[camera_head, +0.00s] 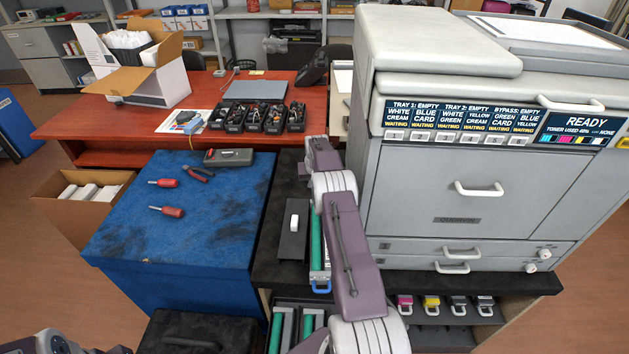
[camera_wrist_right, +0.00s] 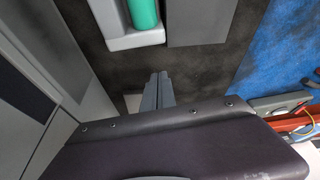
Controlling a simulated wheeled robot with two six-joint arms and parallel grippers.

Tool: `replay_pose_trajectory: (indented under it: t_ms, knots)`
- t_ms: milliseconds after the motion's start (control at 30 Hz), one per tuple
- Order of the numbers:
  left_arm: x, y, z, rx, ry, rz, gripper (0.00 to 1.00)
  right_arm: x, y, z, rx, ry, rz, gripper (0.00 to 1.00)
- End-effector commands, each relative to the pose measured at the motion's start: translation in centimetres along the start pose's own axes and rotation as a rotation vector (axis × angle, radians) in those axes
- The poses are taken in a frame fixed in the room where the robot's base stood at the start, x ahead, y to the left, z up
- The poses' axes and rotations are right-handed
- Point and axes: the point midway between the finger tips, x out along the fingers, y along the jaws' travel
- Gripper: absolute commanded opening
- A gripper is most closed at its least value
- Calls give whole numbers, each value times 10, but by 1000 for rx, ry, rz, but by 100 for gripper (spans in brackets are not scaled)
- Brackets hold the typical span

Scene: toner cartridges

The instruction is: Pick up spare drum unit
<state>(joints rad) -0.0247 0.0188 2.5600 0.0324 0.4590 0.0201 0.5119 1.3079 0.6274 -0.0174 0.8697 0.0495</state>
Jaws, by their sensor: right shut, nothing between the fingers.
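A drum unit (camera_head: 316,245) with a green roller, pale frame and blue handle lies on the dark counter, left of the printer. My right arm hides part of it in the head view. Its green roller (camera_wrist_right: 144,12) and pale frame also show at the top of the right wrist view. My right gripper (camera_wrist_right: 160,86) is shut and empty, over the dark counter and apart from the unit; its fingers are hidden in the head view. Two more green-roller units (camera_head: 281,328) stand on the shelf below. Only part of my left arm shows at the lower left.
The large printer (camera_head: 455,205) stands close on the right. A dark plate (camera_head: 293,232) with a white handle lies left of the drum unit. A blue-topped bench (camera_head: 180,225) holds screwdrivers and pliers. Colored toner cartridges (camera_head: 431,304) sit on the lower shelf.

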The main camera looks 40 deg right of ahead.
Motion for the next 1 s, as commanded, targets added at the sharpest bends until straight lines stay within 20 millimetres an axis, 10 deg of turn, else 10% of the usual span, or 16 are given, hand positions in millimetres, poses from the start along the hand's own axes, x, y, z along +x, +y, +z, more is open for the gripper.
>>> replay_pose_trajectory:
  t_ms: [1000]
  knots:
    - [-7, 0, -1, 0, 0, 0, 0, -15, 0, 38, 0, 0, 0, 0]
